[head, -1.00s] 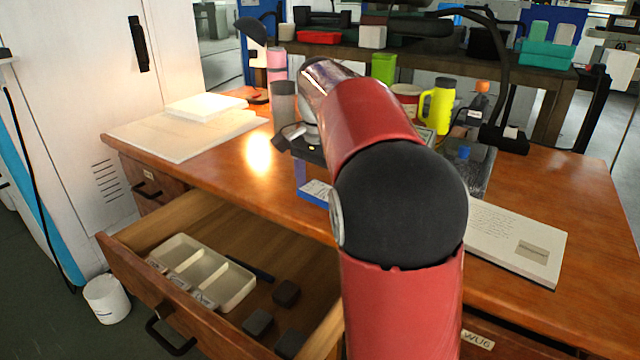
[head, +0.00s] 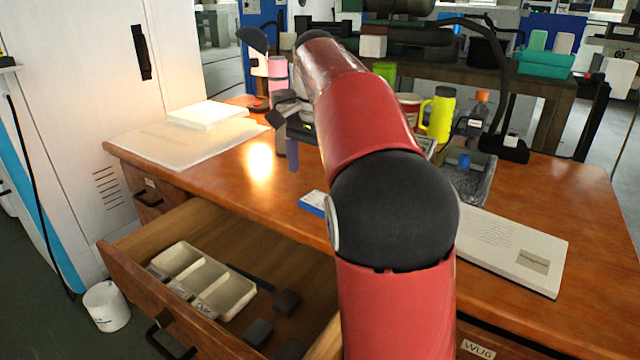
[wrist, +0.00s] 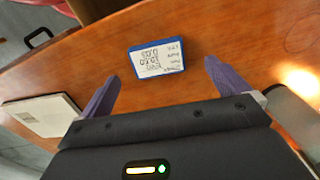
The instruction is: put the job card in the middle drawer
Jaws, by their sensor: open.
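The job card, a white card with a blue edge and handwriting, lies flat on the desk top in the wrist view (wrist: 157,58). In the head view it shows partly (head: 313,202), my arm covering its right side. My gripper (wrist: 162,70) is open and empty, its two purple fingers apart, with the card ahead between them. In the head view my gripper (head: 292,152) hangs above the desk behind the card. The middle drawer (head: 172,311) stands pulled open below the desk's front edge.
The drawer holds a cream divided tray (head: 238,297) and several dark blocks (head: 258,332); bare floor shows between them. A yellow jug (head: 440,115) and a clear bin (head: 470,178) stand behind.

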